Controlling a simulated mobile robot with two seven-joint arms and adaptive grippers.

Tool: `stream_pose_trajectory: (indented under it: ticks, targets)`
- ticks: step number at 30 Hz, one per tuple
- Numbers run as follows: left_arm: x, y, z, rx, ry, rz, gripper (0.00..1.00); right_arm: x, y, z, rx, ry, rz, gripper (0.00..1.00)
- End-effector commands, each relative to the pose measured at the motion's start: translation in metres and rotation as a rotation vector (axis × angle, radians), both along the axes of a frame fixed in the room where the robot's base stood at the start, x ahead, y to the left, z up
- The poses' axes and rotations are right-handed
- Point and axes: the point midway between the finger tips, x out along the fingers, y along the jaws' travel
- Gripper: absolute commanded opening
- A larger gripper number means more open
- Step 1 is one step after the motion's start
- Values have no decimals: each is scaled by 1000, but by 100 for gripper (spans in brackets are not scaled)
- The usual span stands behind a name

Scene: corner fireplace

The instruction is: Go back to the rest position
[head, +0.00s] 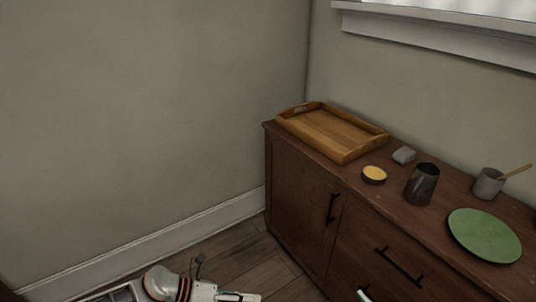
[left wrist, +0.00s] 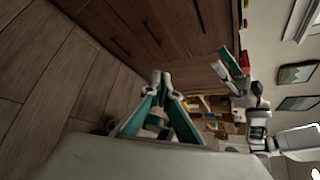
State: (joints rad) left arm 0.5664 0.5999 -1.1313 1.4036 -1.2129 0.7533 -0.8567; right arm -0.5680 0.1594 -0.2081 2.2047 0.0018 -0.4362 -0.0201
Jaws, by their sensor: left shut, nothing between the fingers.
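My left gripper (head: 238,297) is at the bottom edge of the head view, low over the floor and left of the cabinet, partly cut off. In the left wrist view its teal fingers (left wrist: 161,78) meet at the tips, shut with nothing between them. My right gripper (left wrist: 222,62) also shows in the left wrist view, in front of the cabinet. Its two teal fingers stand apart, and I see nothing held in them.
A dark wooden cabinet (head: 300,205) stands at the right. On it are a wooden tray (head: 345,157), yellow-topped tin (head: 374,175), grey block (head: 404,155), dark mug (head: 422,185), grey cup (head: 488,184) and green plate (head: 484,235). Bare floor (head: 236,255) lies left of it.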

Motion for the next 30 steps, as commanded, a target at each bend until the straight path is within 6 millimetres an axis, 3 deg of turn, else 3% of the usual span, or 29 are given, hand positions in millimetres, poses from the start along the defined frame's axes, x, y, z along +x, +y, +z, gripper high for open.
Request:
stream_pose_trajectory:
  ticks: [4, 8, 11, 17, 24, 30]
  targets:
    - [-7, -4, 16, -194, 200, 273, 0, 0, 0, 0, 0, 0, 0, 40]
    - [-5, 15, 23, -338, 384, 517, 0, 0, 0, 0, 0, 0, 0, 40]
    - [-6, 42, 20, -436, 530, 708, 0, 0, 0, 0, 0, 0, 0, 40]
    - [-23, 116, -1, -598, 825, 1091, 0, 0, 0, 0, 0, 0, 0, 40]
    - [-71, 202, -32, -724, 1110, 1478, 0, 0, 0, 0, 0, 0, 0, 40]
    - [-113, 250, -50, -777, 1261, 1696, 0, 0, 0, 0, 0, 0, 0, 40]
